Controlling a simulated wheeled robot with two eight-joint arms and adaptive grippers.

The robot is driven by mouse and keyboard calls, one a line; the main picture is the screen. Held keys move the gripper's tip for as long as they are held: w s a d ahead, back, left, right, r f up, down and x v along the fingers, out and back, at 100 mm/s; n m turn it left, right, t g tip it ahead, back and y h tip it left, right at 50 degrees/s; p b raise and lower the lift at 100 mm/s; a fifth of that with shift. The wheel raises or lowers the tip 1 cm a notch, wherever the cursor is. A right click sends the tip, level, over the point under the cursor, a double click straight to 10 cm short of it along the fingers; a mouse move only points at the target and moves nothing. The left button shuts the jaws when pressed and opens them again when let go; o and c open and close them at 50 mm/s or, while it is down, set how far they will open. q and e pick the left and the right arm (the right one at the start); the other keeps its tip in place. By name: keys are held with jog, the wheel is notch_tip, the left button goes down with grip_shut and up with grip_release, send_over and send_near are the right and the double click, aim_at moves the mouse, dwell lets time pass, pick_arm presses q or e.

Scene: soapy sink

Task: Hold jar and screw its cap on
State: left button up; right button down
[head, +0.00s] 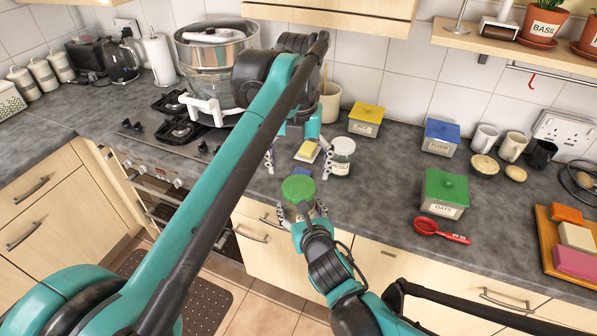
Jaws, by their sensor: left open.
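A glass jar (300,205) stands near the counter's front edge, with a round green cap (298,188) sitting on top of it. How tightly the cap sits cannot be told. My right gripper (302,212) reaches in from the front, with its fingers on both sides of the jar below the cap. The arm and fingers hide much of the jar's body. My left gripper (299,158) is open and empty, behind and above the cap and apart from it. Its fingers point down, spread to the left and right.
Behind the cap are a butter dish (307,151) and a labelled glass jar (342,157), close to my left fingers. A green oats canister (445,193) and a red spoon (441,231) lie to the right. The hob (183,130) is left.

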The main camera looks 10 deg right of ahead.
pick_arm(q)
jog(key=shift+c, duration=0.5)
jog(key=n, duration=0.5)
jog(key=shift+r, duration=0.15)
jog(key=n, duration=0.7)
jog(key=shift+w+r, duration=0.1)
jog(key=shift+r, duration=0.15)
jog(key=n, duration=0.7)
jog(key=shift+r, duration=0.25)
jog(key=n, duration=0.5)
jog(key=shift+d+r, duration=0.1)
jog(key=shift+r, duration=0.05)
jog(key=n, duration=0.7)
jog(key=shift+w+r, duration=0.1)
jog(key=shift+r, duration=0.15)
jog(key=n, duration=0.4)
jog(key=shift+r+n, duration=0.15)
jog(key=shift+n, duration=0.25)
jog(key=n, duration=0.4)
jog(key=shift+r+n, duration=0.15)
jog(key=shift+n, duration=0.25)
jog(key=n, duration=0.6)
jog(key=shift+w+r, duration=0.1)
jog(key=shift+r, duration=0.1)
